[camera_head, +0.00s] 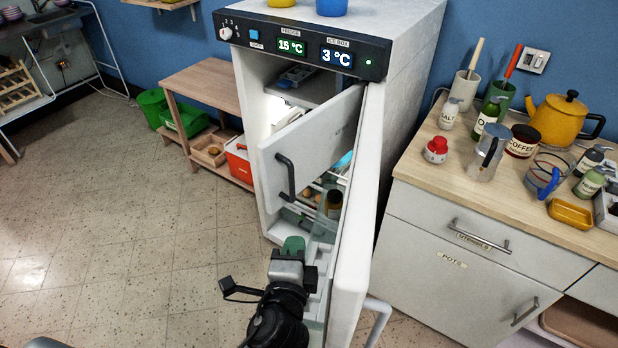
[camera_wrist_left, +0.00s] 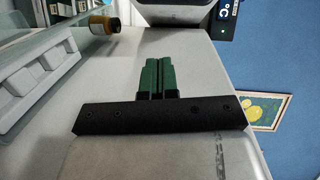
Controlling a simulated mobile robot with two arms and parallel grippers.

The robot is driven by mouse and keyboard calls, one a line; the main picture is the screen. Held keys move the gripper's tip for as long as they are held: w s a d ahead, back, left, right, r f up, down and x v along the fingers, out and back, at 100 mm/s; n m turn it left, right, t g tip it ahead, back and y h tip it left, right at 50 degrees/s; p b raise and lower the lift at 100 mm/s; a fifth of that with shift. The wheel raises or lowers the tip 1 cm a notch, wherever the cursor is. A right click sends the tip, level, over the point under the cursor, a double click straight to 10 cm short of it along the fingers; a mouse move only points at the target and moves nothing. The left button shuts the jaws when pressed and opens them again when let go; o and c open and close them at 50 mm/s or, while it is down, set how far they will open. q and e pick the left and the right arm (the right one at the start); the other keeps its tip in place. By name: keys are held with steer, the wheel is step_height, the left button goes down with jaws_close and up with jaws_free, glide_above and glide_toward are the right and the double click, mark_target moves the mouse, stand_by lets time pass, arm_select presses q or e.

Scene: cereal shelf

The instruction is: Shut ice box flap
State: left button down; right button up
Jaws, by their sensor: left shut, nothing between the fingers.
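The fridge (camera_head: 410,60) stands with its main door (camera_head: 362,210) swung wide open toward me. The ice box flap (camera_head: 312,138) is a white panel with a dark handle (camera_head: 286,177). It stands partly open, angled out of the upper compartment. My left gripper (camera_head: 293,244) has green fingertips and is below the flap, beside the inner side of the main door, apart from the flap handle. In the left wrist view its green fingers (camera_wrist_left: 158,75) are together and empty in front of a pale surface. My right gripper is not in view.
The main door's inner shelves lie close to my left gripper; a white rack (camera_wrist_left: 35,90) shows in the wrist view. A counter (camera_head: 410,165) with a yellow teapot (camera_head: 560,118) and several kitchen items stands right. Open floor (camera_head: 120,220) lies left. A low wooden bench (camera_head: 205,82) stands behind.

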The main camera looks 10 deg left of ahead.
arm_select(q)
steer(key=w+a+r+p, duration=0.1)
steer(key=w+p, duration=0.1)
steer(key=w, duration=0.4)
steer(key=w+a+r+m+t+p, duration=0.1)
steer(key=w+a+r+p, duration=0.1)
steer(key=w, duration=0.4)
steer(key=shift+w+p, duration=0.25)
steer(key=shift+p, duration=0.1)
steer(key=shift+a, duration=0.2)
